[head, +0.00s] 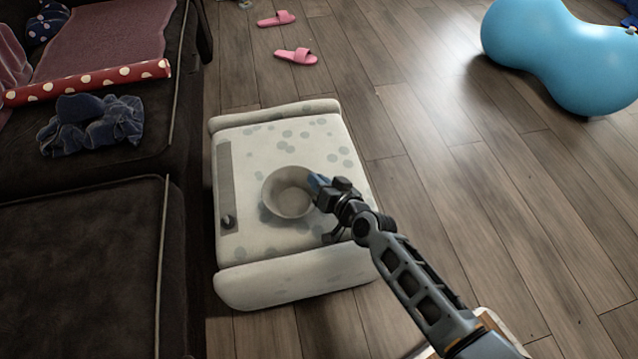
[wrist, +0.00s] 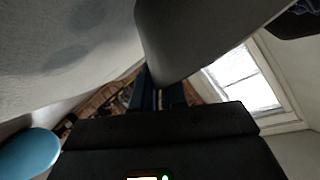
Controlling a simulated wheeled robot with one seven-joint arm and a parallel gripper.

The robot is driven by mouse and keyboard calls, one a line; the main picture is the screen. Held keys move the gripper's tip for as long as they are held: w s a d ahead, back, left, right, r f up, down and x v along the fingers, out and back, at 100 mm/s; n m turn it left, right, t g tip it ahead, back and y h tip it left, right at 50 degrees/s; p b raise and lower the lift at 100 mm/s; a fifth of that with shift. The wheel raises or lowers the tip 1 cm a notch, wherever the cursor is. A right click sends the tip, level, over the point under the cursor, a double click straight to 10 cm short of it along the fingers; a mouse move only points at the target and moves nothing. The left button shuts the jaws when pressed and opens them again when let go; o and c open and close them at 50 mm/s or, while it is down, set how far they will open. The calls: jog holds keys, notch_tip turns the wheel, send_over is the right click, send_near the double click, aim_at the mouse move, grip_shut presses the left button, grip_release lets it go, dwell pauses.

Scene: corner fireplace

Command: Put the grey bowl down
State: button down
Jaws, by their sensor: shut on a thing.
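The grey bowl (head: 287,194) is at the middle of the pale spotted ottoman-like seat (head: 330,262) in the head view. My gripper (head: 319,190) is at the bowl's right side, shut on its rim. In the wrist view the bowl (wrist: 195,35) fills the upper middle, and the dark fingers (wrist: 158,97) meet its edge. The bowl looks upright in the head view. A dark shadow lies by its lower left side. I cannot tell whether its base touches the seat.
A grey strip with a small dark knob (head: 227,220) lies along the seat's left side. A dark sofa (head: 85,265) with a blue cloth (head: 92,124) stands at the left. Pink slippers (head: 295,56) and a blue peanut-shaped ball (head: 560,55) are on the wooden floor, which is otherwise open at the right.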

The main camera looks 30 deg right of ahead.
jog(key=c, duration=1.2)
grip_release()
jog(key=shift+o, duration=0.2)
jog(key=shift+r, duration=0.1)
jog(key=p+v, duration=0.3)
jog(key=v, duration=0.9)
